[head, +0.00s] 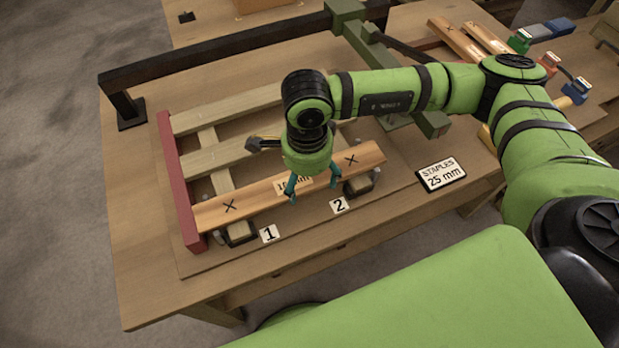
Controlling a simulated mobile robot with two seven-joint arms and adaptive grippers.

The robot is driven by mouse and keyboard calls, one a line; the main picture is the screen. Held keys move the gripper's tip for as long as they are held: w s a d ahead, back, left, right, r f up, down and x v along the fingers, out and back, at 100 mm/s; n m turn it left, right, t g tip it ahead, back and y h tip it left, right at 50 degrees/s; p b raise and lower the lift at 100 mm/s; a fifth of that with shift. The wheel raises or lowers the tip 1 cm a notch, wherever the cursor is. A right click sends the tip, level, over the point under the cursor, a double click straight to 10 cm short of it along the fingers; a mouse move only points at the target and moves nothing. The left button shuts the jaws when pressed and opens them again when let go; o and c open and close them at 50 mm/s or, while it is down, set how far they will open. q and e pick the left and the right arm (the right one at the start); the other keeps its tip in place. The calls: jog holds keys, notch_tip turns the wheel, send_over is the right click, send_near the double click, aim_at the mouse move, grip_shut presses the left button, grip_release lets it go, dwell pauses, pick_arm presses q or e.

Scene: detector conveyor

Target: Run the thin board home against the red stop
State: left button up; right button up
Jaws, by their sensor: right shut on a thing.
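The thin board (262,193), orange-brown with two black X marks and a partly hidden label, lies along the front of the pallet frame. The red stop (179,183) is a long bar at the left. The board's left end is right at the stop's front part; I cannot tell whether they touch or a slim gap is left. My right gripper (311,189) points down over the board's middle and is shut on it, with a teal finger on either side. Its wrist hides part of the board and label. My left gripper is not in view.
Paler slats (225,110) lie behind the board. Small blocks stand by the tags 1 (269,234) and 2 (339,205). A dark rail (220,52) runs along the back. A "STAPLES 25 mm" sign (441,175) lies right. Spare boards (455,40) and coloured tools are at the far right.

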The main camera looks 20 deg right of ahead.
aim_at(306, 183)
jog(key=o, duration=1.2)
jog(key=shift+a, duration=0.15)
jog(key=shift+c, duration=0.2)
jog(key=shift+w, duration=0.1)
jog(key=shift+r, duration=0.15)
notch_tip(306, 183, up, 12)
jog(key=shift+f, duration=0.2)
